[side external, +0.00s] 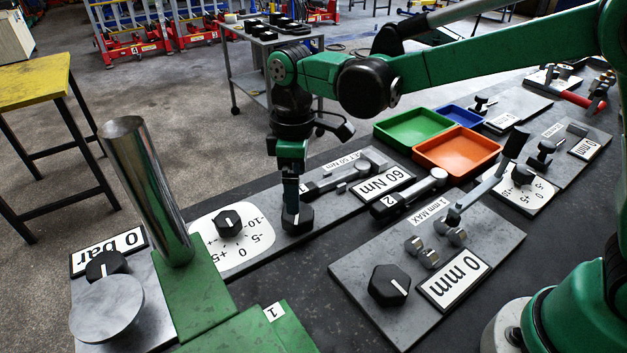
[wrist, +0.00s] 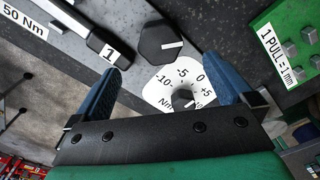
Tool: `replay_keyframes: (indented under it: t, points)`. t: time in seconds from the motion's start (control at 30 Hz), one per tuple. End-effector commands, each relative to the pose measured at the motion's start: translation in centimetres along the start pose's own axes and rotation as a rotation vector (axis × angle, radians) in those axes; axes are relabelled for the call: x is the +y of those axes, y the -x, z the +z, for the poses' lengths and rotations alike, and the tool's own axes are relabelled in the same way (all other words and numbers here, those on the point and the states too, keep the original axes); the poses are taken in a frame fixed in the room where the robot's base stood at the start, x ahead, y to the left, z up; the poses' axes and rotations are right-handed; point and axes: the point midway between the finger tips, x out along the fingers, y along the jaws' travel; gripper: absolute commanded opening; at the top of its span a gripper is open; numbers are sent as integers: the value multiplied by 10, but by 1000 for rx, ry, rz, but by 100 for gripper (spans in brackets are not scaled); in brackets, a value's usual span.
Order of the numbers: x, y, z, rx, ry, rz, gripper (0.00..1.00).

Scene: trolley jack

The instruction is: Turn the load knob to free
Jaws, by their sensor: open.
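My gripper (side external: 292,200) points down at a black hexagonal knob (side external: 298,220) with a white pointer line, on the grey plate with the 60 Nm sign. In the wrist view the two blue fingers (wrist: 164,68) stand apart and this knob (wrist: 160,43) lies between and just beyond their tips, its line pointing right. I cannot tell whether the fingers touch it. Beside it is a white dial (wrist: 165,78) marked -10 to +5 Nm with a smaller black knob (wrist: 184,98), also in the side view (side external: 229,223). No "free" marking is readable, so I cannot confirm the load knob.
A steel cylinder (side external: 148,190) on a green block stands left of my gripper. A 60 Nm sign (side external: 379,189) and torque tools lie to its right. Another hexagonal knob (side external: 389,285) sits by the 0 mm sign (side external: 455,280). Green (side external: 411,114) and orange (side external: 430,165) trays are behind.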

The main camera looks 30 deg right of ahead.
Motion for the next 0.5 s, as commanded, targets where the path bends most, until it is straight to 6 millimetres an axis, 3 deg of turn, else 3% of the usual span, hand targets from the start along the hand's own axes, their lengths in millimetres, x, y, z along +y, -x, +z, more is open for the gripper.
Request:
replay_keyframes:
  t: [0.2,0.5]
  points:
    - [0,18,0,0,0,0,100]
    - [0,20,0,0,0,0,100]
